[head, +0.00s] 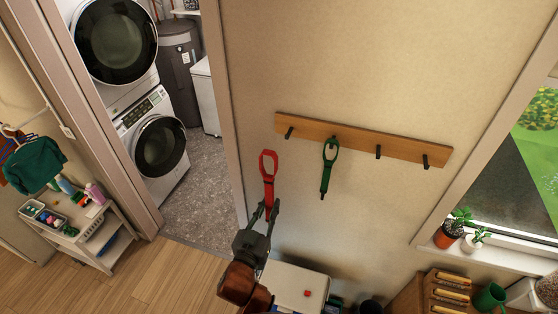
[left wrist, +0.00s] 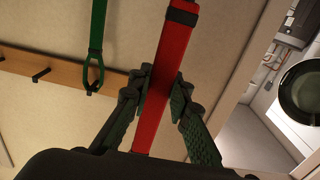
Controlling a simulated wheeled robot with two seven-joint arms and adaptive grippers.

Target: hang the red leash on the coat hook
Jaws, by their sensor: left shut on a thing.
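The red leash (head: 268,166) is held upright, its loop at the top, in front of the wall. It also shows in the left wrist view (left wrist: 170,62), running between the fingers. My left gripper (head: 269,212) is shut on its lower part. The wooden coat hook rack (head: 350,135) is on the wall, with several black hooks. The leash's loop is just below and left of the leftmost hook (head: 289,132); no contact is visible. A green leash (head: 328,168) hangs on the second hook. My right gripper is in neither view.
A doorway at left opens on stacked washers (head: 159,145). A white cart (head: 85,235) stands at the lower left. A window sill (head: 490,248) with a potted plant (head: 449,235) is at right. The wall right of the green leash is clear.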

